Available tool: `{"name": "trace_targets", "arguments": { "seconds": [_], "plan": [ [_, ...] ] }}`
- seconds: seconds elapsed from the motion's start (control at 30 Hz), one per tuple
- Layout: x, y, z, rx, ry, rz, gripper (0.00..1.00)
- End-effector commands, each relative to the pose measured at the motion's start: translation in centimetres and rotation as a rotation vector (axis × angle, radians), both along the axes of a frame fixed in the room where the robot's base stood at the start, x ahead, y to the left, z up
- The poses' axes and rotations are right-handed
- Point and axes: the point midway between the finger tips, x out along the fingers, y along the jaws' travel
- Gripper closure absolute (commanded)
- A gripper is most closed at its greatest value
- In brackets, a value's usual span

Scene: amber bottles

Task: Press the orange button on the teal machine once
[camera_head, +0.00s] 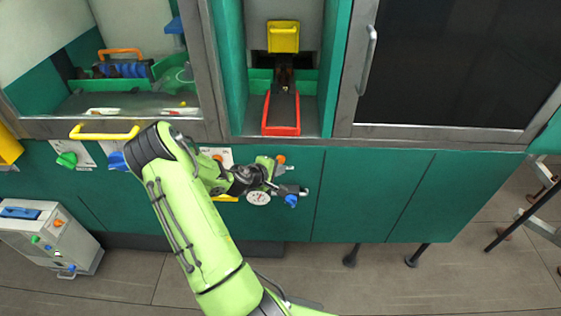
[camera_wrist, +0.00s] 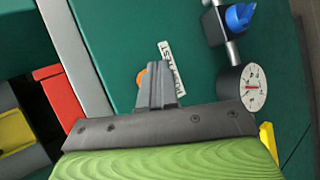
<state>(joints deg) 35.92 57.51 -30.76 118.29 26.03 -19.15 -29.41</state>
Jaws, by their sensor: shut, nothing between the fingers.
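The teal machine (camera_head: 330,200) has a dark green-teal front panel. An orange button (camera_head: 281,158) sits on it just below the ledge, and part of it shows in the wrist view (camera_wrist: 141,77) beside a white label (camera_wrist: 171,62). My gripper (camera_head: 287,168) is shut and empty, right beside the button. In the wrist view its closed fingers (camera_wrist: 156,80) partly cover the button. I cannot tell whether the fingertips touch it.
A round gauge (camera_head: 258,198) and a blue valve handle (camera_head: 291,200) stick out close to my gripper. A red-edged chute (camera_head: 282,131) sits above. A yellow handle (camera_head: 104,132) is on the left. The panel to the right is bare.

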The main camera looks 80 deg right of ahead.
Motion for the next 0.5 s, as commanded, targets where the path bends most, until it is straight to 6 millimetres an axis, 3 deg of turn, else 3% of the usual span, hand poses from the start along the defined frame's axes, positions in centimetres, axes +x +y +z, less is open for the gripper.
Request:
{"name": "trace_targets", "arguments": {
  "seconds": [0.5],
  "plan": [
    [0.19,-0.83,0.01,0.0,0.0,0.0,1.0]
  ]
}}
